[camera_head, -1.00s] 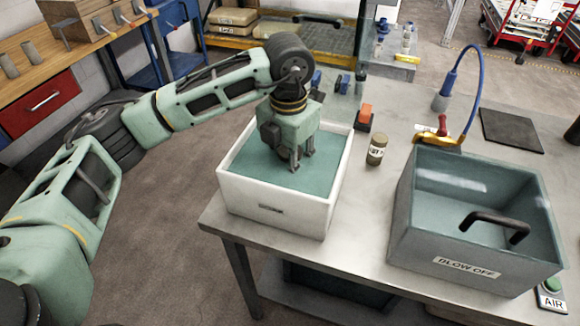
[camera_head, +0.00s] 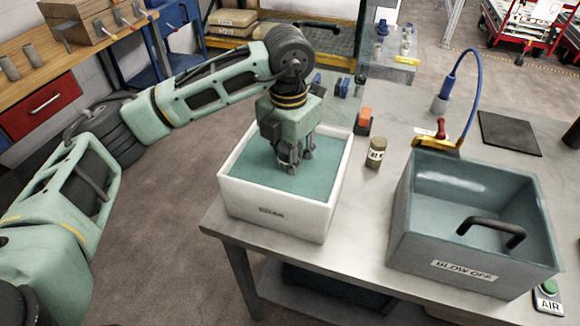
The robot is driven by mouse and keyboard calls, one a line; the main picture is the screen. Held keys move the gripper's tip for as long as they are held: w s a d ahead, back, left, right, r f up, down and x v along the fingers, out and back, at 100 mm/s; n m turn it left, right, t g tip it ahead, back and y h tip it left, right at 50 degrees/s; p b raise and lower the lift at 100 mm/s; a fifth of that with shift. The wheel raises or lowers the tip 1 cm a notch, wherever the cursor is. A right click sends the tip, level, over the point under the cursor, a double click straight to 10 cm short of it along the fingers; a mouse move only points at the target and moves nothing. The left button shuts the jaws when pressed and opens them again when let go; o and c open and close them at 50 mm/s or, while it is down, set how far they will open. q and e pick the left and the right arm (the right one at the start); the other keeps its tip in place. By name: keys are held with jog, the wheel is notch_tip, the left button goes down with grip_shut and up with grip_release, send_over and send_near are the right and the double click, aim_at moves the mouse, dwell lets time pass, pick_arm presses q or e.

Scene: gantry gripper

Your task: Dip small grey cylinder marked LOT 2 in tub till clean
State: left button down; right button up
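A white tub (camera_head: 275,212) of green-blue liquid (camera_head: 250,165) stands at the table's left end. My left gripper (camera_head: 294,165) points down inside its outline, with its fingertips at or just above the liquid. Its fingers are small and dark here, and I cannot tell whether a cylinder is between them. A small grey-brown cylinder (camera_head: 376,160) with a pale label stands upright on the table, right of the tub. Its label is too blurred to read surely. My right gripper is not in view.
A grey open bin (camera_head: 460,268) marked BLOW OFF, with a black handle (camera_head: 492,222), stands to the right. A blue hose (camera_head: 476,95) arches behind it. An orange-topped block (camera_head: 364,118) stands behind the labelled cylinder. A dark mat (camera_head: 510,134) lies at the back right.

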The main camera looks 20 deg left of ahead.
pick_arm(q)
jog(key=shift+r+p, duration=3.4)
jog(key=shift+r, duration=3)
jog(key=shift+f, duration=0.1)
